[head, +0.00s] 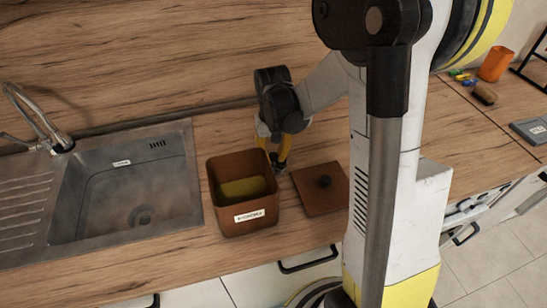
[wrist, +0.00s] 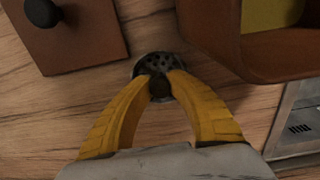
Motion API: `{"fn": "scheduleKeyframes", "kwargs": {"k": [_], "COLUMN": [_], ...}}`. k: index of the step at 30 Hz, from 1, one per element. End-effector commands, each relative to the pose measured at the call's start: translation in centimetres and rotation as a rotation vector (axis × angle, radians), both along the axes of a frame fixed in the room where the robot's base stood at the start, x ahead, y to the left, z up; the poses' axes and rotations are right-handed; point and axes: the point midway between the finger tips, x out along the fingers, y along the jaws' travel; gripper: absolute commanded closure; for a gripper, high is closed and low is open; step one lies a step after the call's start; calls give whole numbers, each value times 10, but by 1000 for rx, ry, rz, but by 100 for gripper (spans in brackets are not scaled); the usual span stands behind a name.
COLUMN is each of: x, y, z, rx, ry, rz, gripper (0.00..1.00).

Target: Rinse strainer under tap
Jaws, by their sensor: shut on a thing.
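The strainer (wrist: 157,63) is a small, round, dark metal piece with holes, between my fingertips in the wrist view. My gripper (wrist: 160,86) has yellow fingers and is shut on it. In the head view my gripper (head: 279,162) is low over the counter, just behind and right of a brown bin; I cannot make out the strainer there. I cannot tell whether the strainer still touches the counter. The tap (head: 52,137) is a curved metal spout at the back left of the metal sink (head: 180,172). The sink basin looks empty, with a drain in its floor.
The open brown bin (head: 240,220), yellowish inside, stands between sink and gripper. Its square lid (head: 313,200) with a black knob lies to the right. An orange cup (head: 495,64) and small items are far right. A wooden splashback (head: 150,50) rises behind.

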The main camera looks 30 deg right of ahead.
Motion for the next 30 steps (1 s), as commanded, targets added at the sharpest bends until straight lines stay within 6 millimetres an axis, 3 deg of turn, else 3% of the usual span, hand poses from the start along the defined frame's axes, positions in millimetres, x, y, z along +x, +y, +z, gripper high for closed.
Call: {"fn": "scheduleKeyframes", "kwargs": {"k": [3, 4, 6, 17, 20, 30], "x": [0, 0, 0, 0, 0, 0], "y": [0, 0, 0, 0, 0, 1], "z": [-5, -4, -4, 3, 17, 94], "rx": [0, 0, 0, 0, 0, 0], "ry": [0, 0, 0, 0, 0, 0], "rz": [0, 0, 0, 0, 0, 0], "gripper": [100, 72, 59, 59, 59, 59]}}
